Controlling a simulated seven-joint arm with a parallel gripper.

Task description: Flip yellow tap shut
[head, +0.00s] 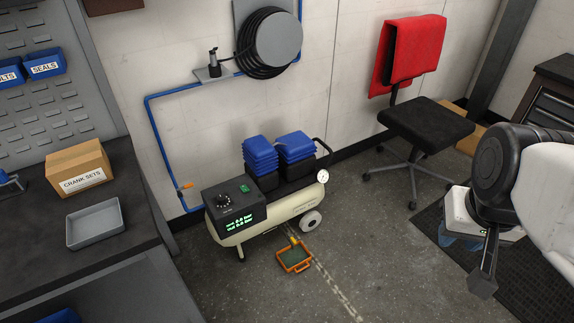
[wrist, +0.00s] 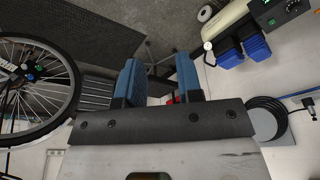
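A small yellow tap (head: 294,241) shows low under the cream compressor tank (head: 270,222), just above an orange tray (head: 294,258) on the floor. It is too small to tell how its handle is turned. An orange lever (head: 185,187) sits on the blue wall pipe left of the compressor. My gripper (head: 461,242) is at the right, above a dark mat and well away from the tap. In the wrist view my gripper (wrist: 160,82) has its blue fingers apart, with nothing held between them. The tank (wrist: 232,25) shows there at the upper right; I cannot make out the tap.
A black chair (head: 426,125) with a red cloth (head: 411,50) stands behind, between my arm and the compressor. Blue-topped stacks (head: 261,153) sit on the compressor. A workbench (head: 120,210) is at the left. The floor right of the orange tray is clear. A bicycle wheel (wrist: 72,95) shows in the wrist view.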

